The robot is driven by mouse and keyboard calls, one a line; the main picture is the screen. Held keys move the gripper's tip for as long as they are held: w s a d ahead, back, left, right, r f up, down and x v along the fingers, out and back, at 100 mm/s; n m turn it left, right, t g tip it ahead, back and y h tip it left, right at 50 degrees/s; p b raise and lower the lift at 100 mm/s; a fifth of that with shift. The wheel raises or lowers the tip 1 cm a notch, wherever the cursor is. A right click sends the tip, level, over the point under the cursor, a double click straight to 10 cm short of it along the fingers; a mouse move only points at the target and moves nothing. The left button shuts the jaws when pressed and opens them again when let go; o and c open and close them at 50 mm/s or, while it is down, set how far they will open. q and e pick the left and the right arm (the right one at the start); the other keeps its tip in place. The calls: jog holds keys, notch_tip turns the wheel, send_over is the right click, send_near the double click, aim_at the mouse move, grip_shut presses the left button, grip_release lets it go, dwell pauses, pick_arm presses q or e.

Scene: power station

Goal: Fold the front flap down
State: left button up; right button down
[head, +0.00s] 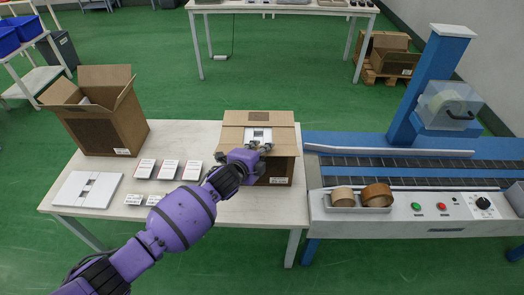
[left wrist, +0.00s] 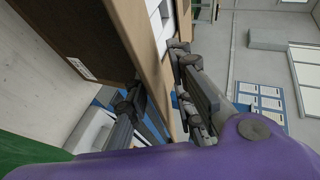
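The cardboard box (head: 281,170) stands upright at the right end of the white table. A flap (head: 258,117) shows at its back, and a white insert with dark cutouts (head: 257,135) shows at its top. My left gripper (head: 262,147) is at the box's front upper edge, partly covering the front flap (head: 285,150). In the left wrist view the gripper's fingers (left wrist: 152,82) are spread, one on each side of a tan cardboard edge (left wrist: 155,95). I cannot tell whether they touch it. The box's labelled side (left wrist: 70,35) also shows there. My right gripper is not in view.
Another open box (head: 105,125) stands at the table's left. A white insert (head: 88,189) and several small white cartons (head: 168,170) lie on the table. A conveyor machine (head: 420,175) with tape rolls (head: 377,195) stands close to the box's right.

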pick_arm(q)
jog(key=shift+w+f, duration=0.1)
jog(key=shift+w, duration=0.2)
jog(key=shift+d, duration=0.1)
grip_shut()
